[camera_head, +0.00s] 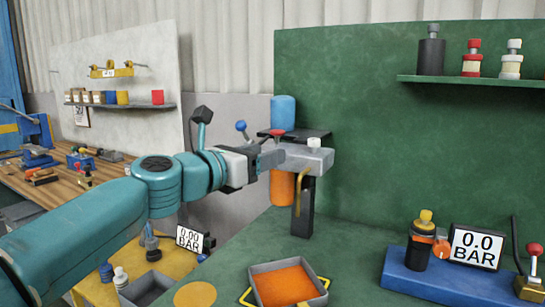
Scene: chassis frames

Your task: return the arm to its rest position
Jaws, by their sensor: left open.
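My left arm, teal, reaches in from the left edge to the middle of the view. My left gripper (268,158) is open at the left side of a grey block (312,158) on a dark stand (304,215). No object shows held between the fingers. Whether the fingertips touch the block or stop just short, I cannot tell. A blue cylinder (283,113) stands above the block and an orange cylinder (282,188) hangs below it. My right gripper is not in view.
A grey tray with an orange floor (258,270) sits on the green bench below. A blue base (400,278) with a gauge (476,247) is at the right. A green shelf (470,82) holds several bottles. A wooden table (110,168) with tools is at the left.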

